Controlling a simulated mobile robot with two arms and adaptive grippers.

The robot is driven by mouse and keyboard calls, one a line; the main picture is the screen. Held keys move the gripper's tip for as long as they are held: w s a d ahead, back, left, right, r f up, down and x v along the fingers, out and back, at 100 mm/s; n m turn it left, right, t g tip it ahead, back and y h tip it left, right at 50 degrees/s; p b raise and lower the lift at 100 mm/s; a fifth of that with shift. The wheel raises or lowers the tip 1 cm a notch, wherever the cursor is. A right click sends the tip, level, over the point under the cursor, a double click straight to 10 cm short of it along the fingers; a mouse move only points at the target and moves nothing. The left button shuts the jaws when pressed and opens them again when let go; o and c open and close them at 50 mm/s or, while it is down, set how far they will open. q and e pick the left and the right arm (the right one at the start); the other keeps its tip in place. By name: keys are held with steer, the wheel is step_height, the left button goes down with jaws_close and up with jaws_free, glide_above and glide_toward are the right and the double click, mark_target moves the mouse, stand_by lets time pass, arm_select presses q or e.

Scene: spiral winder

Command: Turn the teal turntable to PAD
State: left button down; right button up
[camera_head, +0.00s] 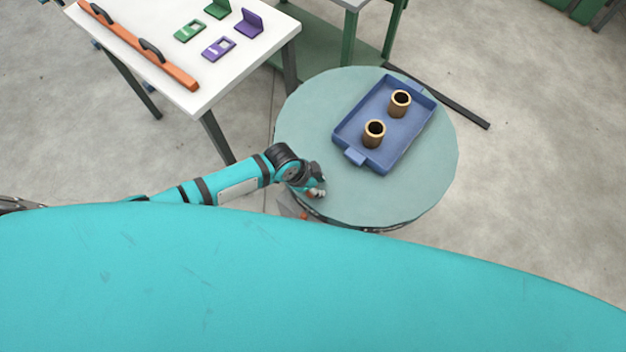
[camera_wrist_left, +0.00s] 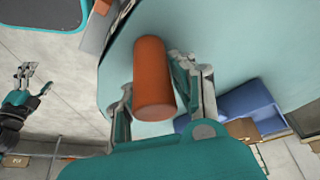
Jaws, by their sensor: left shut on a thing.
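The teal turntable (camera_head: 300,110) is a round, flat, grey-teal disc; its surface also fills much of the left wrist view (camera_wrist_left: 225,30). My left gripper (camera_head: 318,191) is at the disc's near left rim. In the left wrist view its fingers (camera_wrist_left: 155,95) are shut around an upright orange cylindrical handle (camera_wrist_left: 152,70). The gripper hides most of this handle in the head view. No PAD mark is readable. My right gripper (camera_wrist_left: 32,80) shows small at the left of the left wrist view, fingers apart and empty, away from the disc.
A blue tray (camera_head: 397,148) with two brown, gold-rimmed cups (camera_head: 374,133) (camera_head: 399,103) rests on the disc. A white table (camera_head: 150,50) at upper left holds an orange bar (camera_head: 140,45) and green and purple brackets. A dark bar (camera_head: 450,103) is behind the disc. Floor at right is clear.

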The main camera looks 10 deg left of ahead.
arm_select(q)
steer(key=shift+s+f, duration=0.15)
steer(key=shift+s, duration=0.1)
steer(key=c, duration=1)
jaws_free()
steer(key=shift+a, duration=0.15)
steer(key=shift+w, duration=0.1)
steer(key=shift+r, duration=0.3)
steer(key=v, duration=1.1)
steer(key=shift+r, duration=0.3)
